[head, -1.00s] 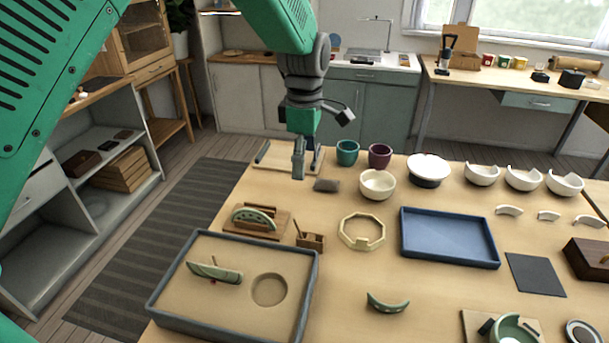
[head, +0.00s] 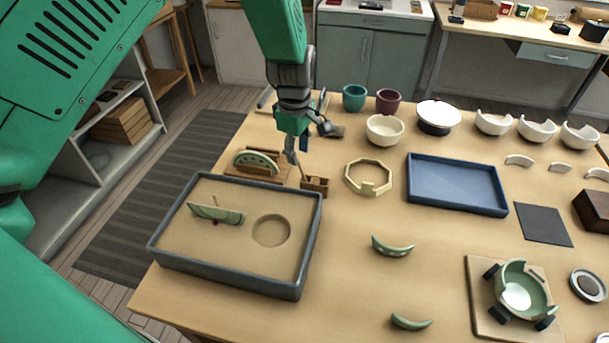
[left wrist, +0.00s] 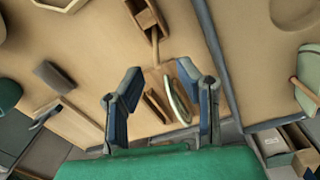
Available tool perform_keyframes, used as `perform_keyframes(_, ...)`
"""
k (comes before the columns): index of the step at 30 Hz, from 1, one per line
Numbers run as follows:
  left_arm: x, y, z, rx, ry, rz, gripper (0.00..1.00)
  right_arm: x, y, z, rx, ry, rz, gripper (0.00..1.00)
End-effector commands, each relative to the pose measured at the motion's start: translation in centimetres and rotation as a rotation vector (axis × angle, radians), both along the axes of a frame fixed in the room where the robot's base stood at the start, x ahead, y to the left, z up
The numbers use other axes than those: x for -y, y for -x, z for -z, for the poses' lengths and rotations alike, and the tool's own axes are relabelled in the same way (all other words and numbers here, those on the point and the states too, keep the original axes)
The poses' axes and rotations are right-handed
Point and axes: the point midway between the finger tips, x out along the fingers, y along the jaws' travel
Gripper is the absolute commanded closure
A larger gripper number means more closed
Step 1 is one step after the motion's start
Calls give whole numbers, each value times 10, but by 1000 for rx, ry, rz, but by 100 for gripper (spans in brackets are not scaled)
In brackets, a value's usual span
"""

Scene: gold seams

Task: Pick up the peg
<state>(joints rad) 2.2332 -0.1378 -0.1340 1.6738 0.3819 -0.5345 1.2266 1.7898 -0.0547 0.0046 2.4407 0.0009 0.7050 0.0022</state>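A thin wooden peg (head: 304,172) leans up out of a small wooden box (head: 315,185), beside the rack (head: 275,175) that holds a green shard (head: 256,161). My left gripper (head: 296,156) is over the table just behind the box and right of the rack. In the left wrist view the left gripper (left wrist: 160,70) is open and empty, and the peg (left wrist: 156,47) lies just beyond its fingertips, coming from the box (left wrist: 146,15). Another thin stick (head: 215,201) stands by a green shard in the sand tray (head: 301,285). The right gripper is out of view.
A pale octagonal ring (head: 350,184) and a blue tray (head: 455,182) lie right of the box. Teal (head: 354,98) and purple (head: 388,101) cups and a cream bowl (head: 385,130) stand behind. The front middle table has free room around two green shards.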

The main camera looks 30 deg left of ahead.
Motion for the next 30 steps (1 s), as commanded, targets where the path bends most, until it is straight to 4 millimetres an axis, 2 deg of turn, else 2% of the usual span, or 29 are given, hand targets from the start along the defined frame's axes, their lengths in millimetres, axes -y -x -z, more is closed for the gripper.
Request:
perform_keyframes(5, 0, -2, 14, -1, 1, -1, 69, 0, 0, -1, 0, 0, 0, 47)
perform_keyframes(13, -1, -9, 51, -1, 1, -2, 69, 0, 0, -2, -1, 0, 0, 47)
perform_keyframes(22, -1, -9, 55, 1, 0, -1, 69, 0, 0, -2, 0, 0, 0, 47)
perform_keyframes(26, -1, -9, 55, 0, 0, -1, 100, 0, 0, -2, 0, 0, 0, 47)
perform_keyframes(30, -1, -9, 55, 0, 0, -1, 100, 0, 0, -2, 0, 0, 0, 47)
